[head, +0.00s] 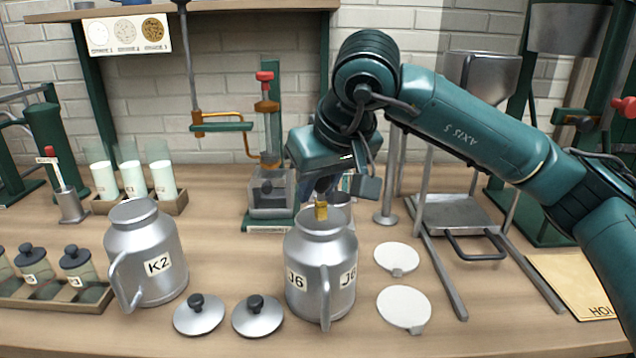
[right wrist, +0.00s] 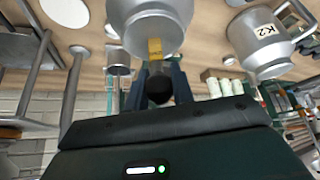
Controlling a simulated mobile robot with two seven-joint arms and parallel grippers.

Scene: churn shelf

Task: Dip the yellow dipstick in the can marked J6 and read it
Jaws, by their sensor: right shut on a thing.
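The can marked J6 (head: 318,278) is a grey metal churn standing open on the bench, its handle towards me. My right gripper (head: 322,190) is above its mouth, shut on the yellow dipstick (head: 321,211). The dipstick's yellow part shows at the can's mouth in the head view; whether its lower end is inside the can is hidden. In the right wrist view the yellow part (right wrist: 155,48) shows in front of the can (right wrist: 150,20), with a dark round end between the fingers (right wrist: 160,88). My left gripper is out of view.
Two lids (head: 257,315) lie between the cans in front. Two white discs (head: 403,307) lie right of J6. A red-topped stand (head: 268,150) is close behind, and a metal frame (head: 450,215) stands at right.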

